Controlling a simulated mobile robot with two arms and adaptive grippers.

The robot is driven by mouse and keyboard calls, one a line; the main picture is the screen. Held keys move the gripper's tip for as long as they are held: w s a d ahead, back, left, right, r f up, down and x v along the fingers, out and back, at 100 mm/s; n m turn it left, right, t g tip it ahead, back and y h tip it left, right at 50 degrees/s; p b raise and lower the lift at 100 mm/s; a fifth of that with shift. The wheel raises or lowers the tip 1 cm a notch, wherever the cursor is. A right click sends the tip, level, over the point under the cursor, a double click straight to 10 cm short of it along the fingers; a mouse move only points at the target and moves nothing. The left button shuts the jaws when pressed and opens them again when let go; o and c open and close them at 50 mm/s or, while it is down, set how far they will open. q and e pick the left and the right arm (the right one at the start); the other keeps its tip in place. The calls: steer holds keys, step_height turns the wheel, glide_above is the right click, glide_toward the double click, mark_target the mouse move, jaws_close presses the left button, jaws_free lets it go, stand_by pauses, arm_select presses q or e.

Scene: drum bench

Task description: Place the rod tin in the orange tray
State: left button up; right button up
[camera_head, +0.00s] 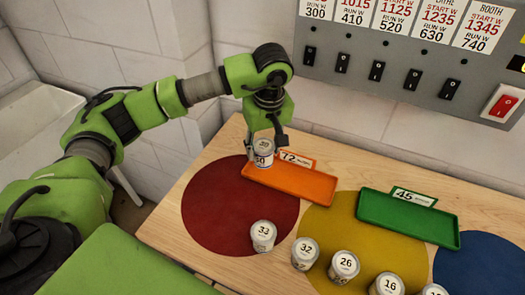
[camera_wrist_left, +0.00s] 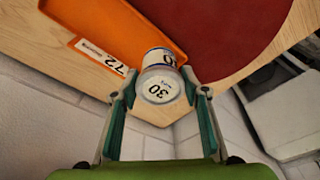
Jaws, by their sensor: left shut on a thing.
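My left gripper (camera_head: 264,138) is shut on a small white tin marked 30 (camera_head: 263,157), one finger on each side. The tin is upright in the head view, at the left end of the orange tray (camera_head: 300,184). In the left wrist view the tin (camera_wrist_left: 160,86) sits between the fingers, close to the tray's edge (camera_wrist_left: 92,30). The frames do not clearly show whether its base touches the tray. The small print on its lid is too small to read. My right gripper is not in view.
A 72 card (camera_head: 297,158) stands behind the orange tray. A green tray (camera_head: 405,219) with a 45 card is to its right. Tins marked 33 (camera_head: 263,236), 32 (camera_head: 304,253), 26 (camera_head: 344,266) and others stand in front. A switch panel (camera_head: 405,50) is on the wall behind.

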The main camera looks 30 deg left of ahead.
mark_target(263, 142)
arm_select(q)
steer(key=shift+w+a+f, duration=0.35)
steer(key=shift+w+f, duration=0.05)
steer(key=shift+f, duration=0.15)
steer(key=shift+w+a+f, duration=0.3)
steer(key=shift+w+f, duration=0.1)
steer(key=shift+f, duration=0.15)
steer(key=shift+w+a+f+p, duration=0.25)
steer(key=shift+w+f+p, duration=0.1)
steer(key=shift+f, duration=0.2)
step_height(263, 142, down, 3)
steer(key=shift+a+f+p, duration=0.1)
steer(key=shift+a+p, duration=0.05)
steer(key=shift+p, duration=0.85)
steer(key=shift+w+f, duration=0.1)
steer(key=shift+f, duration=0.05)
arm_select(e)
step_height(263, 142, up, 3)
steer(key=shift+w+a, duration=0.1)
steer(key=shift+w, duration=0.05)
arm_select(q)
steer(key=shift+f, duration=0.1)
steer(key=o, duration=0.9)
steer(key=shift+f+b, duration=0.1)
steer(key=shift+b, duration=0.2)
steer(key=o, duration=0.5)
steer(key=shift+c, duration=0.2)
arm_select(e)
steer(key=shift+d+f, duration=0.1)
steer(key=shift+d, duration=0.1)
